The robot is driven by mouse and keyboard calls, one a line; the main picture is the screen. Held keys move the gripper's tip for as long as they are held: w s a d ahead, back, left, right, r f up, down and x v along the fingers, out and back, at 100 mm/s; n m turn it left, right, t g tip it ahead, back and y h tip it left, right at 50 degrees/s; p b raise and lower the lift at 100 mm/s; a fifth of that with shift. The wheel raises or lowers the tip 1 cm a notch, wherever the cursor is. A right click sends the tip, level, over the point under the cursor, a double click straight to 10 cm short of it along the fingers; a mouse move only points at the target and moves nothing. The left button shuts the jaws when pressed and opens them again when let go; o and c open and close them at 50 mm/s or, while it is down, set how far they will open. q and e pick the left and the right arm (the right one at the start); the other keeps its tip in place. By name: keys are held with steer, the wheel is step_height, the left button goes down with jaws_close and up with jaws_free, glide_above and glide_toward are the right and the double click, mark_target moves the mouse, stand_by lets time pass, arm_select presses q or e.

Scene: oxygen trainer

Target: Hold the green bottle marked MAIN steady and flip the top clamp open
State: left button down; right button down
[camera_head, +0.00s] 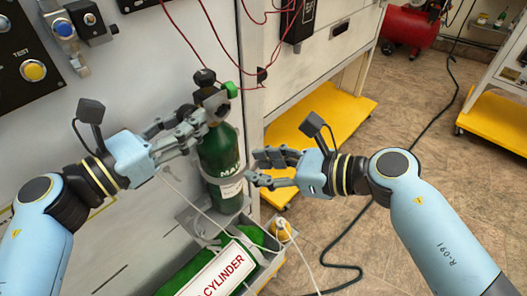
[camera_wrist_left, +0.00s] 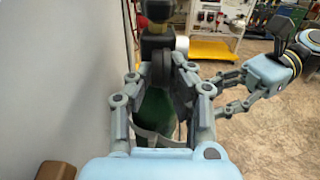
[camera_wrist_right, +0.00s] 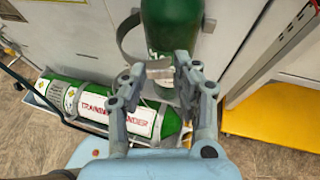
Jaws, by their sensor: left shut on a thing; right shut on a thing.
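The green bottle marked MAIN (camera_head: 222,158) stands upright against the grey cabinet, with a dark valve on top. In the left wrist view the fingers close around the bottle's dark neck, with green body (camera_wrist_left: 155,108) below. A metal clamp (camera_head: 228,189) goes around the lower bottle; its grey band (camera_wrist_right: 125,34) curves beside the bottle (camera_wrist_right: 172,24) in the right wrist view. My right gripper (camera_wrist_right: 160,78) is shut on the clamp's small metal front piece (camera_wrist_right: 160,67). The fingers partly hide this piece.
A second green cylinder with a white label (camera_head: 220,272) lies in a holder below. A yellow platform (camera_head: 345,110) sits to the right. Thin red tubes hang above the bottle. A black cable crosses the floor. A red tank (camera_head: 408,27) is far back.

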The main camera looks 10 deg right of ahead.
mark_target(237, 181)
steer(key=s+a, duration=0.1)
steer(key=s, duration=0.2)
steer(key=shift+a, duration=0.35)
steer(key=shift+s+a, duration=0.6)
steer(key=shift+s, duration=0.05)
steer(key=c, duration=1)
jaws_free()
steer(key=v, duration=1.2)
steer(key=shift+s+a, duration=0.1)
